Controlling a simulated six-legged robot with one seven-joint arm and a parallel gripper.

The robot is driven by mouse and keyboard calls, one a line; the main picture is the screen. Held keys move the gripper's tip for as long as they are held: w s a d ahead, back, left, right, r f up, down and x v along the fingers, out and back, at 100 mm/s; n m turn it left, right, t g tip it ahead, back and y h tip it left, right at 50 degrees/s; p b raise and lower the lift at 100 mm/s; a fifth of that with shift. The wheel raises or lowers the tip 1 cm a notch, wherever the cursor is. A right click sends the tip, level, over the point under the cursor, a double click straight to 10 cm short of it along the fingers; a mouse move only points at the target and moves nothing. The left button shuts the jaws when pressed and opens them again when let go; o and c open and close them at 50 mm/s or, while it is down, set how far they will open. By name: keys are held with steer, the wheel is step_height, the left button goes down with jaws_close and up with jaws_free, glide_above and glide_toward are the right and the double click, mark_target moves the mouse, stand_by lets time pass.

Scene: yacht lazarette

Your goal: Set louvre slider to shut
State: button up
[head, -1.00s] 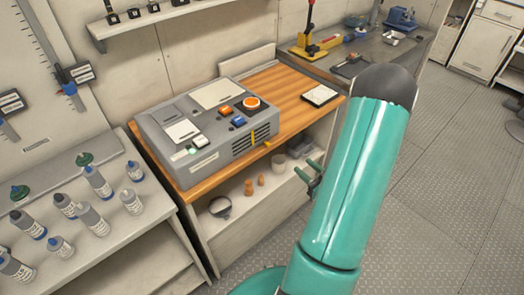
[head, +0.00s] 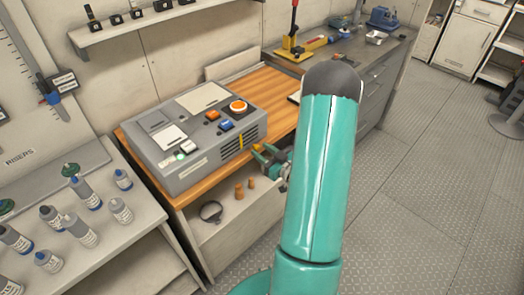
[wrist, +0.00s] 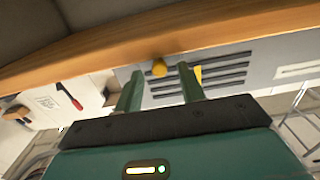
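The grey machine (head: 185,165) sits on the wooden bench top. Its front face has dark louvre slots (head: 222,149), which also show in the wrist view (wrist: 225,72). My gripper (head: 264,155) is open in front of the knob, one finger to each side in the wrist view (wrist: 160,74). Whether the fingers touch it cannot be told.
The wooden bench edge (wrist: 90,58) runs close to the gripper. A shelf below holds brown pieces (head: 244,188) and a dark ring-shaped item (head: 211,212). Bottles (head: 82,190) stand on the left bench. The floor on the right (head: 420,175) is open.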

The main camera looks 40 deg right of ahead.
steer(key=shift+w, duration=0.4)
jaws_close()
